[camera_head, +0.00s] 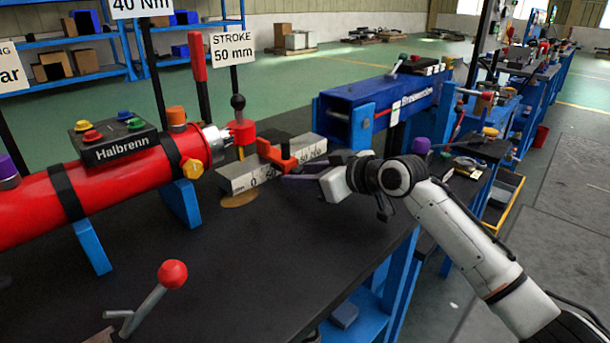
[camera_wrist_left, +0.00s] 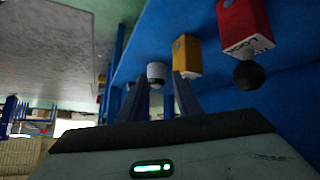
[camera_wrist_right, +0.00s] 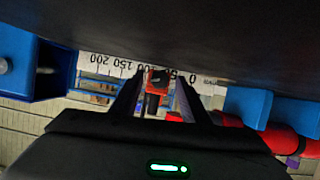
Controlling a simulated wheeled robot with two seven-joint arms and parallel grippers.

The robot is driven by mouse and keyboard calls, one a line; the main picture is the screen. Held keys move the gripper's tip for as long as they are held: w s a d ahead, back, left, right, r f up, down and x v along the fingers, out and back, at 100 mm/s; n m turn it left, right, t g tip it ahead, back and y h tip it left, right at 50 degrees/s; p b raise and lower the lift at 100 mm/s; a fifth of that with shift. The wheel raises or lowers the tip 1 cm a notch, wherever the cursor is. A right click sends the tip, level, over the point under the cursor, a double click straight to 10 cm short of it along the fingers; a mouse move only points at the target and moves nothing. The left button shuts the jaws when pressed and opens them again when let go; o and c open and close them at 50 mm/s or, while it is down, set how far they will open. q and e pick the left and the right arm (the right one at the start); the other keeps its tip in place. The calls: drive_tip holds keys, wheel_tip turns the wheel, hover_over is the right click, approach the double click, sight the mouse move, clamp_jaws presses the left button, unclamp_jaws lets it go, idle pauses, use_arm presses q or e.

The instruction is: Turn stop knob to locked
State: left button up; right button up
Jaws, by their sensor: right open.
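A ruler-like scale bar (camera_head: 262,172) carries an orange-red slider (camera_head: 285,152) in front of the red cylinder. In the right wrist view the slider (camera_wrist_right: 159,77) shows with a dark knob-like stub (camera_wrist_right: 152,103), seen between my right fingers. I cannot read any locked mark on it. My right gripper (camera_head: 302,178) is open, beside the scale bar; contact with the knob cannot be told. My left gripper (camera_wrist_left: 162,82) is absent from the head view; its fingers are apart in its wrist view, with a white-topped knob (camera_wrist_left: 156,72) beyond them.
The red Halbrenn cylinder (camera_head: 125,179) lies left of the scale bar and a blue beam (camera_head: 405,97) lies behind it. A red-balled lever (camera_head: 173,274) stands at the front. The dark tabletop (camera_head: 270,265) is clear at centre. Yellow (camera_wrist_left: 187,55) and red (camera_wrist_left: 244,25) blocks are near the left wrist.

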clamp_jaws()
drive_tip(key=shift+w+r+m+g+p, duration=0.1)
drive_tip(key=shift+r+m+g+p, duration=0.25)
drive_tip(key=shift+p, duration=0.65)
drive_tip(key=shift+d+f+m+y+p, duration=0.1)
drive_tip(key=shift+f+m+y+p, duration=0.15)
drive_tip(key=shift+m+y, duration=0.25)
drive_tip(key=shift+m+g, duration=0.25)
use_arm(q)
drive_tip(key=shift+a+r, duration=0.15)
drive_tip(key=shift+r, duration=0.1)
use_arm(e)
drive_tip(key=shift+f, duration=0.1)
drive_tip(key=shift+c, duration=0.8)
unclamp_jaws()
use_arm(q)
drive_tip(key=shift+w+r, duration=0.1)
drive_tip(key=shift+r, duration=0.1)
use_arm(e)
drive_tip(key=shift+o, duration=0.8)
